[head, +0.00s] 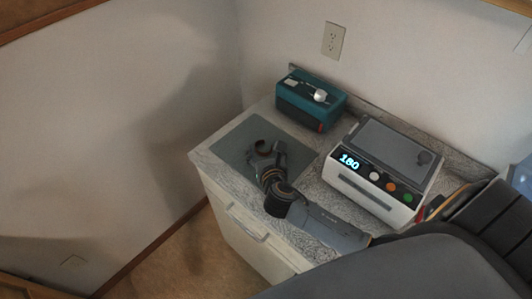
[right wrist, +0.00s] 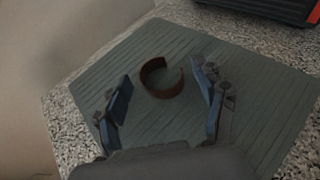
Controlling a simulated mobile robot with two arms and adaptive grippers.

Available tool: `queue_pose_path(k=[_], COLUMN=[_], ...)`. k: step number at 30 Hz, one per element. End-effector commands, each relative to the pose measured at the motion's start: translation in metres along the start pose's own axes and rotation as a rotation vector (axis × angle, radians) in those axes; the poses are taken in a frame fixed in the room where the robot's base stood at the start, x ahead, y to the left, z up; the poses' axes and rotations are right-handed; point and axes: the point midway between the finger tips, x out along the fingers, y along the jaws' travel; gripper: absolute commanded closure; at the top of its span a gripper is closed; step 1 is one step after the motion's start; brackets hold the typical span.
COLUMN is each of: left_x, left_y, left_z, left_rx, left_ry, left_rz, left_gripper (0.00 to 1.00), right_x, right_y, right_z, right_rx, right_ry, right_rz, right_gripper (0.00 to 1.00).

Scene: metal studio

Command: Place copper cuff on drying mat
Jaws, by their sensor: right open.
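The copper cuff (right wrist: 161,91) is a brown-red open ring. It lies on the grey-green ribbed drying mat (right wrist: 185,43) in the right wrist view, between and slightly beyond my open right fingers. In the head view the drying mat (head: 232,151) lies at the left end of the speckled counter, and the cuff (head: 262,146) shows as a small dark ring near its middle. My right gripper (right wrist: 163,94) is open, with one finger on each side of the cuff and apart from it. In the head view my right gripper (head: 268,158) hangs over the mat. My left gripper is not in view.
A teal box (head: 309,100) with a silvery item on top stands behind the mat. A white device (head: 374,174) with a display reading 180 and coloured buttons stands to the right. Walls border the counter behind. The mat around the cuff is clear.

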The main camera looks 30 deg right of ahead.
Motion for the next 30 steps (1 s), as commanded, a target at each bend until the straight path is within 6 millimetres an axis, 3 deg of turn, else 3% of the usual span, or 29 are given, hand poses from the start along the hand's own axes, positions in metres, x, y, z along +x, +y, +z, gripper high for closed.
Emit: queue_pose_path(k=[5, 12, 18, 24, 30], left_x=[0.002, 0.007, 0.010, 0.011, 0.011], left_y=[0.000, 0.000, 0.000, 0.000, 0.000], left_z=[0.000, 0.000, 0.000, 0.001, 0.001], left_rx=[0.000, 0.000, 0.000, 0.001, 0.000], left_ry=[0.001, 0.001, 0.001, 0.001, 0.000], left_rz=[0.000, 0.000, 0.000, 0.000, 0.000], left_gripper=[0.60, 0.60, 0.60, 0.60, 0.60], right_x=[-0.021, -0.074, -0.107, -0.120, -0.121], right_y=[0.000, 0.000, 0.000, 0.000, 0.000], right_z=[0.000, -0.001, -0.001, 0.001, 0.001], right_rx=[0.000, 0.001, 0.000, 0.001, 0.001], right_ry=[0.000, 0.001, 0.001, 0.000, -0.001], right_rz=[0.002, 0.002, 0.001, 0.000, 0.000], right_gripper=[0.30, 0.30, 0.30, 0.30, 0.30])
